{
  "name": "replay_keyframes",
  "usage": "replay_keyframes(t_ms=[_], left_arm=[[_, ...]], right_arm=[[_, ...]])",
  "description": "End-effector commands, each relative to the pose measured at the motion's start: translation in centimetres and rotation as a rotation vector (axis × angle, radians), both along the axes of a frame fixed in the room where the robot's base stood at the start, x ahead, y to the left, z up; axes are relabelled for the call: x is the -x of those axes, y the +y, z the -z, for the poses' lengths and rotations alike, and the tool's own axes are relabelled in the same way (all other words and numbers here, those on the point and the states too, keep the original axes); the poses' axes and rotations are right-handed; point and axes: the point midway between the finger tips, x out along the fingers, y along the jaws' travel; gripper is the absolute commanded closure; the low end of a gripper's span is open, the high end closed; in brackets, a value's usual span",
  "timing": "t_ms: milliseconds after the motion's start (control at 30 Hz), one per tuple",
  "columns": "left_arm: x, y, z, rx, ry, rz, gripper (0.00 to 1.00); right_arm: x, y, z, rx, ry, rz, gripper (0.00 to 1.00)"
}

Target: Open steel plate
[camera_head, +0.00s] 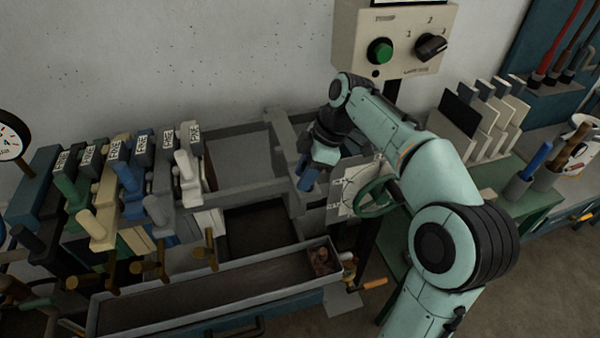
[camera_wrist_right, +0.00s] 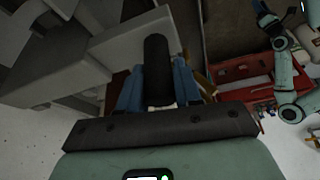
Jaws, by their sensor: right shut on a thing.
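The steel plate (camera_head: 290,135) appears to be the grey upright piece in the middle of the press frame in the head view; its edges are hard to make out. My right gripper (camera_head: 307,178) is at its near side, blue fingers pointing down. In the right wrist view, my right gripper (camera_wrist_right: 158,90) is shut on a dark round handle (camera_wrist_right: 156,62). The handle stands in front of a grey block (camera_wrist_right: 130,42), probably part of the plate. In the head view the hand hides most of the handle. A teal arm, probably my left, shows at the right wrist view's right edge; its gripper is unclear.
Several coloured plates with handles (camera_head: 130,190) stand in a row at the left. A long trough (camera_head: 200,290) runs along the front. A green handwheel (camera_head: 375,197) is right of my gripper. A control box (camera_head: 392,40) hangs on the wall above. The bay left of my gripper is empty.

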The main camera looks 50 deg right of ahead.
Motion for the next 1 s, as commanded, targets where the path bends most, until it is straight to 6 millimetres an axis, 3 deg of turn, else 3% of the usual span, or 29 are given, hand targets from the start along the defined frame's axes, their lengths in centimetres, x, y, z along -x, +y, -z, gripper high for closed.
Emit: replay_keyframes(t_ms=[167, 200, 233, 533, 667, 1000], left_arm=[[0.0, 0.0, 0.0, 0.0, 0.0, 0.0, 0.47], [0.0, 0.0, 0.0, 0.0, 0.0, 0.0, 0.47], [0.0, 0.0, 0.0, 0.0, 0.0, 0.0, 0.47], [0.0, 0.0, 0.0, 0.0, 0.0, 0.0, 0.47], [-0.2, 0.0, -0.3, 0.0, -0.002, 0.0, 0.47], [-2.1, 0.0, -2.4, 0.001, -0.024, 0.0, 0.47]], right_arm=[[0.0, -0.1, -0.1, 0.002, -0.002, 0.002, 1.0], [0.0, -0.1, -0.1, 0.002, -0.002, 0.002, 0.53], [0.0, -0.1, -0.1, 0.002, -0.002, 0.002, 0.45], [0.0, 0.0, -0.1, 0.001, -0.001, 0.001, 0.45], [0.2, -0.3, -1.1, 0.002, -0.004, 0.002, 0.45], [1.9, -2.3, -7.9, 0.003, -0.008, 0.004, 0.45]])
